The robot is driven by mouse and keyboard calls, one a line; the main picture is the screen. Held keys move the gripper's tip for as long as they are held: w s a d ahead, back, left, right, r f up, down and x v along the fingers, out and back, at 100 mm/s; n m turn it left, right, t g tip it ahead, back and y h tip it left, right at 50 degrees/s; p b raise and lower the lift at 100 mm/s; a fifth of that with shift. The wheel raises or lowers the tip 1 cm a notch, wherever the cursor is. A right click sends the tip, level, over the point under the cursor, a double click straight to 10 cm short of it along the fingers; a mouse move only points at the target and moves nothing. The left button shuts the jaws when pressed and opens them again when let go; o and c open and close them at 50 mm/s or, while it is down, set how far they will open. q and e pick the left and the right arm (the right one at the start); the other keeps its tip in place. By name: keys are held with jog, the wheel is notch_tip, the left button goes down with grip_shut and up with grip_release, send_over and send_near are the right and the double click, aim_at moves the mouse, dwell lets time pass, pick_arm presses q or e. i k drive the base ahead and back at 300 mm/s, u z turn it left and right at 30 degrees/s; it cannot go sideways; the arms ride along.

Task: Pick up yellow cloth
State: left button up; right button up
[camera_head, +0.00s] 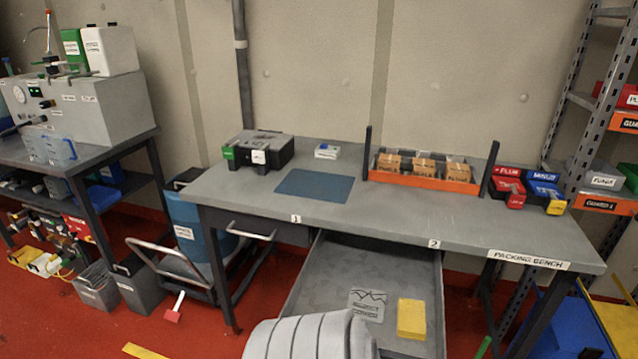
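A flat yellow rectangular piece, which looks like the yellow cloth (411,318), lies in the right part of an open grey drawer (320,265). The drawer is pulled out from under the bench, below the label 2. A grey flat piece with dark line markings (367,304) lies just left of the yellow one, apart from it. A pale ribbed form at the bottom edge hides the drawer's front left part. Neither of my grippers is in view.
The grey packing bench (400,213) carries a blue mat (314,186), a black case (258,151), an orange tray (421,181) of small boxes, and red and blue bins. Drawer 1 (240,222) is shut. A blue drum (190,230) stands left of the bench.

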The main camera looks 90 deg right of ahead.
aim_at(412, 316)
jog(key=z, duration=0.05)
jog(key=k, duration=0.9)
jog(key=z, duration=2.25)
